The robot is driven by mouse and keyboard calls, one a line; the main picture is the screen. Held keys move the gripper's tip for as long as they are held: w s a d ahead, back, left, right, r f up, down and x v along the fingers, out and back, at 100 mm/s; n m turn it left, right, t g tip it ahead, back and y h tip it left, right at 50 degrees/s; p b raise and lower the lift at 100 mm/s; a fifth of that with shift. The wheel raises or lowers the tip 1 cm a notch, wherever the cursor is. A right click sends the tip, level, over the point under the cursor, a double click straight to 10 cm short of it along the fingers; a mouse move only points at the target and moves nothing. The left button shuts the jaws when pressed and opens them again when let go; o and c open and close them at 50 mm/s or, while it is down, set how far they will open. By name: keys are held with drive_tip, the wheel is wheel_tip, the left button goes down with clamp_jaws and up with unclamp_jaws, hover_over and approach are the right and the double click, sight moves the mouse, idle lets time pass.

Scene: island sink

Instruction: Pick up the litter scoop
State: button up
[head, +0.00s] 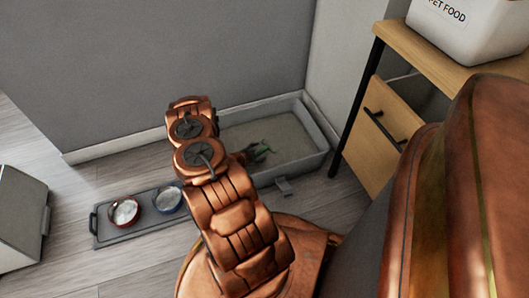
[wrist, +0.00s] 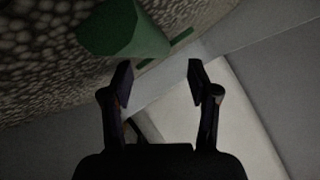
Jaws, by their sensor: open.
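The green litter scoop (head: 262,149) lies in the grey litter box (head: 318,160) by the wall. In the wrist view its green body (wrist: 125,30) is at the upper left, on pebbly litter, and a thin green part shows ahead of the fingertips. My gripper (wrist: 158,70) is open, with nothing between its fingers. The scoop is ahead and to the left of them, apart as far as I can tell. In the head view my gripper is small and dark beside the scoop, partly hidden by my arm.
A grey tray (head: 112,240) with a red bowl (head: 125,212) and a blue bowl (head: 168,200) is on the floor, left of the box. A wooden drawer unit (head: 388,125) carries a pet food bin (head: 468,30) at right. A grey bin (head: 18,218) stands far left.

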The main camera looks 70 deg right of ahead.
sight(262, 151)
drive_tip(key=b+x, duration=0.1)
drive_tip(key=x, duration=0.2)
drive_tip(key=shift+w+f+b, duration=0.1)
drive_tip(key=shift+f+b, duration=0.25)
drive_tip(key=shift+f, duration=0.05)
drive_tip(key=shift+d+f, duration=0.25)
drive_tip(key=shift+d, duration=0.35)
clamp_jaws()
